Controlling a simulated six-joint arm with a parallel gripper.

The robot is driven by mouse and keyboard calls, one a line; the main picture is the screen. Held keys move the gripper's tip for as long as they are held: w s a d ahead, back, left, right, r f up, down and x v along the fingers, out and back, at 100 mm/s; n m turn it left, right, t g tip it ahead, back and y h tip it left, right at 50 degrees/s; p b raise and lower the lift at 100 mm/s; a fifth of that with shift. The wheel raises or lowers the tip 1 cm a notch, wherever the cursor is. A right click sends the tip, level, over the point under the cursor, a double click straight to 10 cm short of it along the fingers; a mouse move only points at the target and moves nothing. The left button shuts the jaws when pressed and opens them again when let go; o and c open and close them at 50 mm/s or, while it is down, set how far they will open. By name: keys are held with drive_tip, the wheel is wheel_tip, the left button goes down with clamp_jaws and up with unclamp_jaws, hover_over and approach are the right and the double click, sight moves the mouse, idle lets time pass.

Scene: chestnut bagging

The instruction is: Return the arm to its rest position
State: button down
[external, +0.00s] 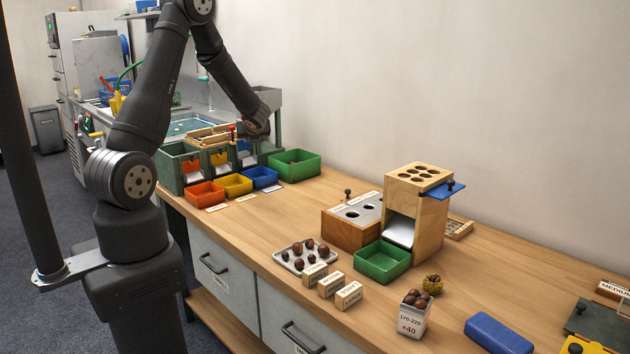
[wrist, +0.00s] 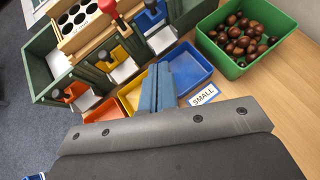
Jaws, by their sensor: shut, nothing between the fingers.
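The fingers cannot be made out there. The orange bin (external: 205,194), yellow bin (external: 235,184) and blue bin (external: 264,177) stand in a row in front of the unit. A green bin (wrist: 256,72) of chestnuts is to the right of my fingers in the wrist view.
A grey tray of chestnuts (external: 302,268), a wooden box with round holes (external: 420,178), an empty green bin (external: 382,264) and a white bag (external: 413,321) filled with chestnuts stand further right.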

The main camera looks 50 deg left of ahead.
drive_tip(key=a+r+x, duration=0.1)
drive_tip(key=x, duration=1)
drive_tip(key=d+f, duration=0.1)
drive_tip(key=s+d+f, duration=0.1)
drive_tip(key=d+f, duration=0.1)
drive_tip(key=shift+d, duration=0.1)
drive_tip(key=shift+f, duration=0.1)
